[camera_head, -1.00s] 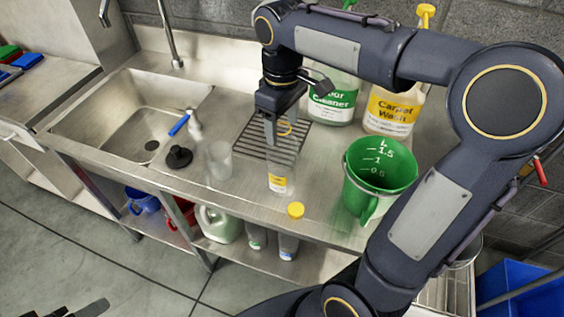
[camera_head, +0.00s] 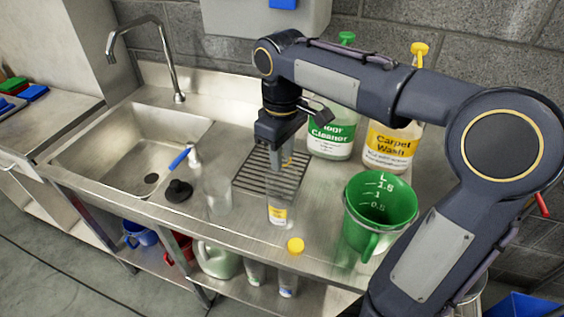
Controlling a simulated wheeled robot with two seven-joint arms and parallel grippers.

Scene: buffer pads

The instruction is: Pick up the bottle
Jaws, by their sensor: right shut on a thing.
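The bottle (camera_head: 277,208) is small and clear with a white and yellow label. It is upright over the steel counter, in front of the drain grate. My right gripper (camera_head: 283,158) points down from above and is shut on its upper part. The fingers hide part of the bottle's neck. I cannot tell whether its base touches the counter. My left gripper is not in view.
A green measuring jug (camera_head: 383,200) stands right of the bottle. Floor cleaner (camera_head: 331,135) and carpet wash (camera_head: 391,150) bottles stand behind. A yellow cap (camera_head: 295,246) shows at the front edge.

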